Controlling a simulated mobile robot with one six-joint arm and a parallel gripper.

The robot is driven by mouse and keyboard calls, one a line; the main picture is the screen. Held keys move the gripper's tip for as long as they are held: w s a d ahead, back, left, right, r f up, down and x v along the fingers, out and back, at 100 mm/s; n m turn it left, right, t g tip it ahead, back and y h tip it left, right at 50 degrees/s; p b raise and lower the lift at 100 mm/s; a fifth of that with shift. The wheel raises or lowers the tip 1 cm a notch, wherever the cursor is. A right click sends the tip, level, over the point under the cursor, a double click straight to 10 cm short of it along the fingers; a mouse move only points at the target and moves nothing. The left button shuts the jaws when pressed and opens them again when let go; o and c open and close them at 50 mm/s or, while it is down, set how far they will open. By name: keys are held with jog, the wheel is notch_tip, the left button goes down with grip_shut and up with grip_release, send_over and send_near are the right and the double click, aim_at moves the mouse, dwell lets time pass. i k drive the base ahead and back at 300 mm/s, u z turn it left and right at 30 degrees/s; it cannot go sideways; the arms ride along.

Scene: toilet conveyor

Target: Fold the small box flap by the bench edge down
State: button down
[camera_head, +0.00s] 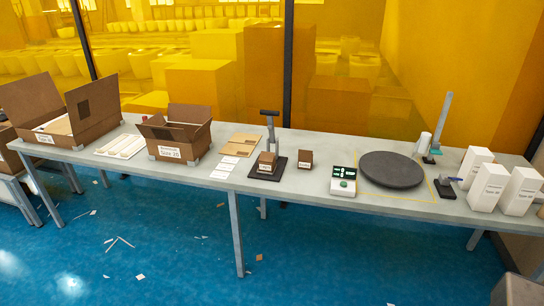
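The smaller of two open cardboard boxes (188,151) stands on the grey bench (130,171), left of the middle. It has a white label, which seems to read "Size 20", on its front wall near the bench edge. Its top is open and its flaps stand up or lean outward. My gripper is not in view.
A larger open box (97,125) stands to the left, with white strips (119,146) between. To the right are flat cardboard (240,144), labels, a black stand (267,174) with a little box, another little box (305,158), a round dark turntable (391,169) and white cartons (489,187).

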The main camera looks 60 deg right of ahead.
aim_at(267, 158)
jog(key=z, duration=0.1)
jog(key=i, duration=1.15)
jog(key=u, duration=0.1)
